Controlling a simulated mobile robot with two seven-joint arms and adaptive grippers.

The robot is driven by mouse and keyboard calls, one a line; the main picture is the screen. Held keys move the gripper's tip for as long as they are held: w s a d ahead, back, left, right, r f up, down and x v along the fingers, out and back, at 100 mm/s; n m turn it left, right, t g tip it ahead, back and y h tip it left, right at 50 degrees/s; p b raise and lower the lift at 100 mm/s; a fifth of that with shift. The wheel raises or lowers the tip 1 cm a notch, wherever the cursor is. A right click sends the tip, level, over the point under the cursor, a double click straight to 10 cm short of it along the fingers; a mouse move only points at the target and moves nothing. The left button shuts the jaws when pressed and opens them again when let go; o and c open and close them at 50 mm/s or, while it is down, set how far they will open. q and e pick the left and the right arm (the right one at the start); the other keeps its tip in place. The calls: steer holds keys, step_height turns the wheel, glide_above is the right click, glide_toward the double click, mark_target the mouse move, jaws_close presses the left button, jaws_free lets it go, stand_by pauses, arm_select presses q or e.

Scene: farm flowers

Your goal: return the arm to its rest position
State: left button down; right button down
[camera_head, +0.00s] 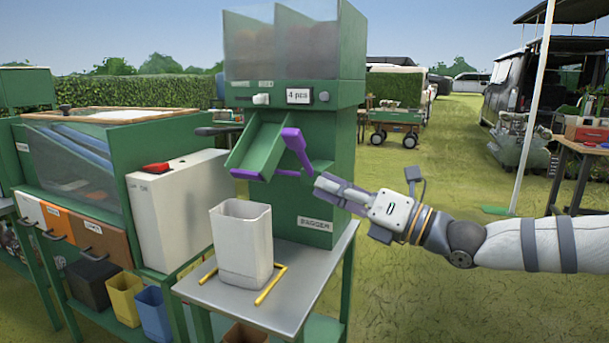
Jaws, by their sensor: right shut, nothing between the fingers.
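My right arm (540,245) comes in from the right and reaches level toward the green bagger machine (345,70). My right gripper (322,182) is shut and empty. In the picture its tips lie just right of the machine's purple lever (297,148); I cannot tell whether they touch it. A white bin (242,250) stands upright on the grey metal table (215,295) below the green chute (258,150). My left gripper is not in view.
A green cabinet with drawers (100,235) and a white box with a red switch (175,205) stand at the left. Yellow rails (272,287) flank the white bin. A pole (532,110), a table (590,148) and a van are at the right. Open grass lies behind my arm.

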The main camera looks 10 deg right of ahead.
steer(key=shift+v, duration=0.85)
steer(key=shift+s+a, duration=0.15)
